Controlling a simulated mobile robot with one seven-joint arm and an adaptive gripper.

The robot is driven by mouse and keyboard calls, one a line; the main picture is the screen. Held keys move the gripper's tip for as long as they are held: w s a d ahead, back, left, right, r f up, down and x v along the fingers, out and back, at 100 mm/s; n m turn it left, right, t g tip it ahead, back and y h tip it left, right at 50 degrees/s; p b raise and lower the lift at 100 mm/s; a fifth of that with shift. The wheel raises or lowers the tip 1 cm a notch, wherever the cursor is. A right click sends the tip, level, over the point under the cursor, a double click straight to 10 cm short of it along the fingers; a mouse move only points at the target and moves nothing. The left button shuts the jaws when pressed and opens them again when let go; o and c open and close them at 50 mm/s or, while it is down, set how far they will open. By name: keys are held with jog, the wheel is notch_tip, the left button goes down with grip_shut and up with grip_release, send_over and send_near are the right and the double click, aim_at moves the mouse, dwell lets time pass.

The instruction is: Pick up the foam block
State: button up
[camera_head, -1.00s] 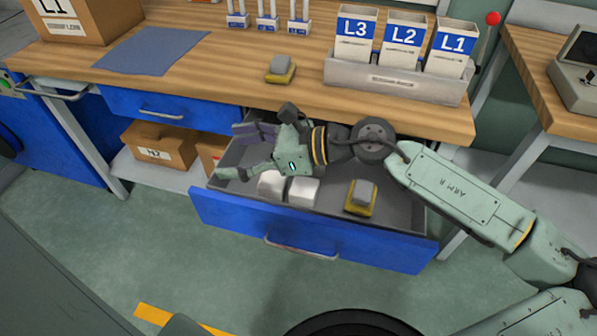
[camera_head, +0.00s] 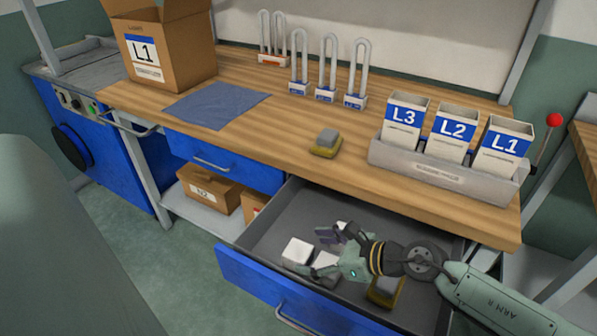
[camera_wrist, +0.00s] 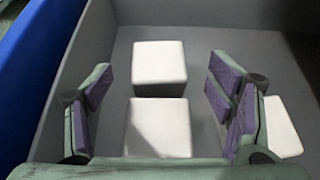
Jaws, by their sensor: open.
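White foam blocks lie in the open drawer (camera_head: 285,215). In the head view, one block (camera_head: 297,250) sits left of my gripper (camera_head: 326,252), another (camera_head: 326,262) is partly behind its fingers, and a small part of a third (camera_head: 342,227) shows beyond it. In the wrist view, my gripper (camera_wrist: 160,88) is open and empty. A far block (camera_wrist: 160,62) and a near block (camera_wrist: 158,127) appear between its two purple-padded fingers. A third block (camera_wrist: 280,127) lies outside the right finger, partly covered by it. No contact is visible.
The drawer's blue front (camera_head: 310,300) and grey walls surround the blocks. A grey-and-yellow sponge-like item (camera_head: 385,291) lies in the drawer beneath my arm; a similar one (camera_head: 326,142) is on the wooden bench (camera_head: 270,140). Labelled bins (camera_head: 450,135) stand at the bench's right.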

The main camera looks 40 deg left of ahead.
aim_at(301, 250)
jog(key=shift+p+x, duration=0.5)
jog(key=shift+x, duration=1.25)
jog(key=shift+c, duration=0.6)
jog(key=c, duration=0.8)
jog(key=shift+r, duration=0.1)
jog(key=shift+c, duration=0.2)
